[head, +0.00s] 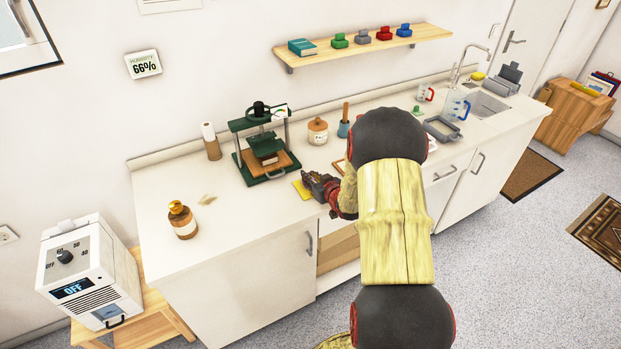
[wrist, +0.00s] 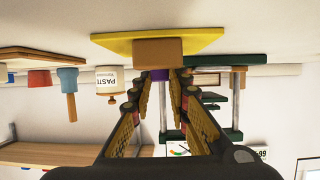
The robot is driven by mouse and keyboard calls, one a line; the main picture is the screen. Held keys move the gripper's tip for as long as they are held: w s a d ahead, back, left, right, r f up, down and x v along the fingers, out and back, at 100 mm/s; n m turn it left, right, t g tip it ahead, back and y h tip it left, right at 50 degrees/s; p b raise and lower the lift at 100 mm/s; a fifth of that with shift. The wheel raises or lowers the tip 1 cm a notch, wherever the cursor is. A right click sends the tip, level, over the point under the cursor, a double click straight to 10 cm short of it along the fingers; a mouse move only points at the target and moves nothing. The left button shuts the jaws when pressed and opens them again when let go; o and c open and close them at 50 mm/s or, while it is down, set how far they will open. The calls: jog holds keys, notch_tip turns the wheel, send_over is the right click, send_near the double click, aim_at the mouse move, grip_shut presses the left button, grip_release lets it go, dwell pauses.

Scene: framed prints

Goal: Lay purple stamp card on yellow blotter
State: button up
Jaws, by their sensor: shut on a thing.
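The yellow blotter (head: 303,189) lies on the white counter in front of the green press. It also shows in the upside-down wrist view (wrist: 120,42). My gripper (head: 310,182) is at the blotter's right side, low over the counter. In the wrist view its fingers (wrist: 158,78) are shut on a small purple piece (wrist: 158,74), which I take for the purple stamp card. A brown block (wrist: 158,50) adjoins the purple piece and overlaps the blotter in view. I cannot tell whether it touches the blotter. The purple piece is hidden in the head view.
The green press (head: 264,150) stands just behind the blotter. A paste jar (head: 317,130) and a blue cup with a brush (head: 344,128) stand to its right. An amber bottle (head: 182,219) is at the left. The counter's front left is mostly clear.

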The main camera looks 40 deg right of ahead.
jog(key=shift+f, duration=0.2)
jog(key=o, duration=0.9)
jog(key=shift+c, duration=0.2)
jog(key=shift+r, duration=0.2)
